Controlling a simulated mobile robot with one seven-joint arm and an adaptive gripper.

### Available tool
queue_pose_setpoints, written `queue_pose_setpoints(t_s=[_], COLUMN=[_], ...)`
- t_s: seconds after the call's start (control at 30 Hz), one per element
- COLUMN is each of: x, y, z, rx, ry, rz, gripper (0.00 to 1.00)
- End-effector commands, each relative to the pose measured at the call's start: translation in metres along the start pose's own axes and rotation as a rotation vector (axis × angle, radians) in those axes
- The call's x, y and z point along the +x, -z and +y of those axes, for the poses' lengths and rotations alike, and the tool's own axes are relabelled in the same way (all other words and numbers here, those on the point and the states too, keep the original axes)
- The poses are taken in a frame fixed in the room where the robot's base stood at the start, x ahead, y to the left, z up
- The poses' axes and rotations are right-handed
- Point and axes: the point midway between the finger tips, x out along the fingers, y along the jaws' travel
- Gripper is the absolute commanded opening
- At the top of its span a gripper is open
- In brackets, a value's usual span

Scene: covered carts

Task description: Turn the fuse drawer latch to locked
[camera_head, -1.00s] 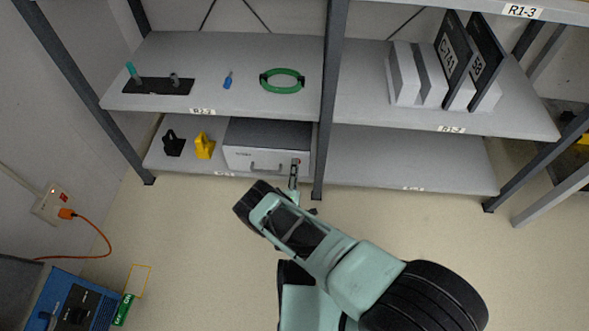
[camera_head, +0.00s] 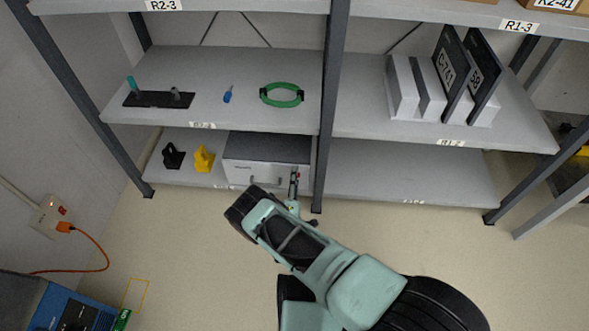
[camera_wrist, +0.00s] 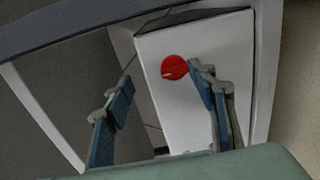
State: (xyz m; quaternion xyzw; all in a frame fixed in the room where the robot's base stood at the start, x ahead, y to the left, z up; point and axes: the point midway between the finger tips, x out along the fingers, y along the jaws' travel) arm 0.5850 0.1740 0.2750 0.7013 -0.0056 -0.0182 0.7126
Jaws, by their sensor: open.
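The fuse drawer unit (camera_head: 262,150) is a grey box with a pale front and a handle (camera_head: 259,181), on the lower left shelf. In the wrist view its white front panel (camera_wrist: 195,100) carries a round red latch (camera_wrist: 174,67) with a small pale mark. My gripper (camera_head: 293,188) is at the right end of the front in the head view and hides part of it. In the wrist view my gripper (camera_wrist: 160,77) is open, with blue-padded fingers apart. The latch shows between them, close to the right fingertip; I cannot tell whether they touch.
A dark upright post (camera_head: 328,110) stands just right of the unit. A yellow lockout piece (camera_head: 204,159) and a black one (camera_head: 173,156) sit to its left. A green ring (camera_head: 282,95) lies on the shelf above. The lower right shelf (camera_head: 410,178) is clear.

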Motion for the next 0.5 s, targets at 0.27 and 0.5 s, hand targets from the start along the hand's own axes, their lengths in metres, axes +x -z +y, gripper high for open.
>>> queue_pose_setpoints(t_s=[0.27, 0.5], x=[0.003, 0.002], y=[0.001, -0.001], z=[0.058, 0.079], rx=[0.001, 0.000], ry=[-0.028, -0.023], rz=[-0.002, -0.002], gripper=[0.42, 0.42])
